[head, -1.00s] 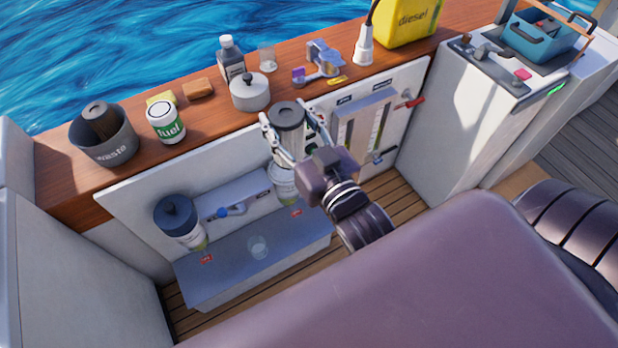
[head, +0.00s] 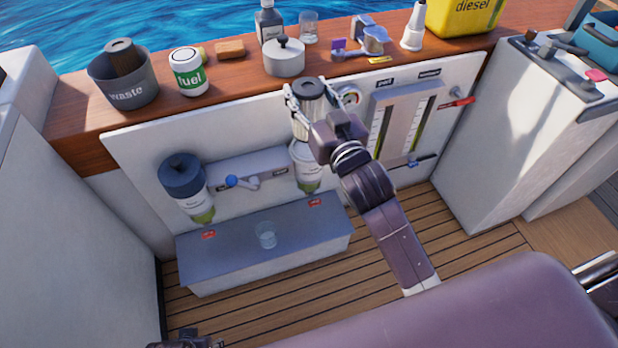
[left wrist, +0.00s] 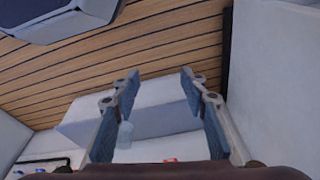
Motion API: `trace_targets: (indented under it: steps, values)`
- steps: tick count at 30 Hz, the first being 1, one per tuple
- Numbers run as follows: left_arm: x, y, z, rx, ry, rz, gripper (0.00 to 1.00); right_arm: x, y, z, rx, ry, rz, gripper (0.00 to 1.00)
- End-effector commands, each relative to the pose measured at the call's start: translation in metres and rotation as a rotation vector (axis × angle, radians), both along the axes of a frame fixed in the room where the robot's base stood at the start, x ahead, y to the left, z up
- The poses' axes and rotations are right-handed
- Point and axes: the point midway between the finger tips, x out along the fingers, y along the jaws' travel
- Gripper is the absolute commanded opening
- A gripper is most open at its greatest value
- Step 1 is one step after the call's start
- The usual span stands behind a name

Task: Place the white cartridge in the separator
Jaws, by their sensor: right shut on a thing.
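The white cartridge (head: 305,124), a pale cylinder with a dark ringed top, is upright between the fingers of my right gripper (head: 311,98), which is shut on it. It stands directly above the right separator (head: 308,168), which has a clear bowl with a green bottom. Whether the cartridge's lower end is inside the separator or just above it cannot be told. The left separator (head: 185,185) has a dark blue cap. My left gripper (left wrist: 158,85) is open and empty in the left wrist view; only a dark part of that arm shows at the head view's bottom edge.
A blue-handled valve (head: 238,182) sits between the separators. A clear cup (head: 266,236) stands on the grey box (head: 210,265) below.

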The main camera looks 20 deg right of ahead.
Motion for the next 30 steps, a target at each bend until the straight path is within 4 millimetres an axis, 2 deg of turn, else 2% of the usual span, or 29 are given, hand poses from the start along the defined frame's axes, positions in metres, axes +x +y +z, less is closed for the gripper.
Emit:
trace_targets:
  steps: [1,6,12,18,23,26,28,30]
  values:
    - [0.004,0.0,0.0,-0.001,-0.012,0.001,0.4,0.008,-0.001,-0.012,-0.004,-0.004,0.0,0.07]
    - [0.01,0.0,0.027,-0.002,-0.034,0.005,0.4,0.033,-0.006,-0.028,-0.009,-0.004,-0.007,0.07]
    - [0.007,0.001,0.06,-0.004,-0.059,0.009,0.4,0.059,-0.015,-0.041,-0.015,-0.005,-0.023,0.07]
    - [-0.001,0.003,0.085,-0.004,-0.075,0.011,0.4,0.076,-0.023,-0.046,-0.018,-0.003,-0.037,0.07]
    - [-0.004,0.004,0.093,-0.005,-0.082,0.012,0.4,0.081,-0.025,-0.049,-0.018,-0.001,-0.042,0.07]
    - [-0.001,0.003,0.09,-0.007,-0.096,0.01,0.4,0.082,-0.026,-0.065,-0.019,0.003,-0.044,0.07]
    - [0.004,0.001,0.085,-0.011,-0.114,0.01,0.4,0.082,-0.026,-0.083,-0.019,0.005,-0.043,0.07]
    - [0.023,-0.004,0.092,-0.027,-0.186,0.003,0.4,0.082,-0.026,-0.086,-0.018,0.0,-0.043,0.07]
